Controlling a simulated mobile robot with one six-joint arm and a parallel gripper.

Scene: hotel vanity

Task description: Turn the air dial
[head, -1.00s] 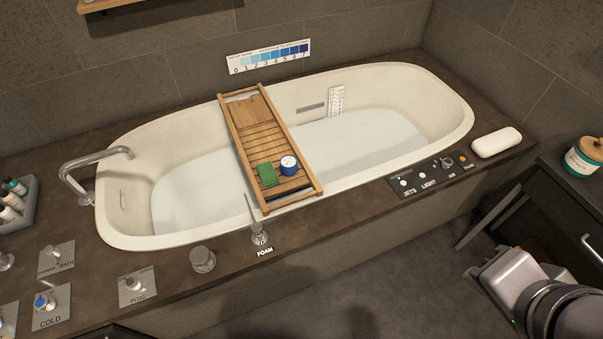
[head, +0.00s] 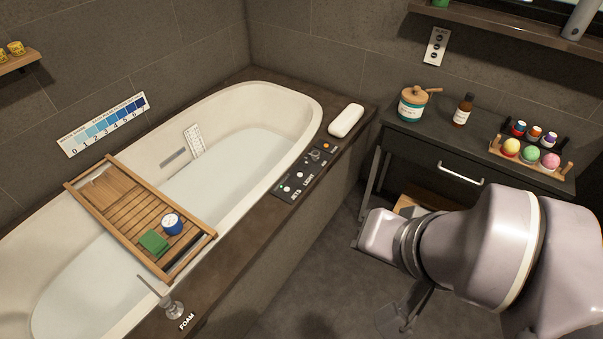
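The air dial (head: 315,155) is a small metal-grey knob on the dark control panel (head: 298,186) set in the right part of the tub's front ledge. Its small label is hard to read now, and I cannot tell its setting. The panel also carries white buttons marked JETS and LIGHT, and an orange button (head: 326,146) at the far end. My arm is at the lower right, over the floor, clear of the panel. A dark part that looks like my gripper (head: 405,313) hangs low under the arm, well away from the dial; its fingers are not clear.
A white bath pillow (head: 346,121) lies on the ledge just beyond the panel. A wooden bath tray (head: 118,210) spans the tub. A dark side cabinet (head: 420,150) holding a jar, a bottle and bath bombs stands at the right. Open floor lies between tub and arm.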

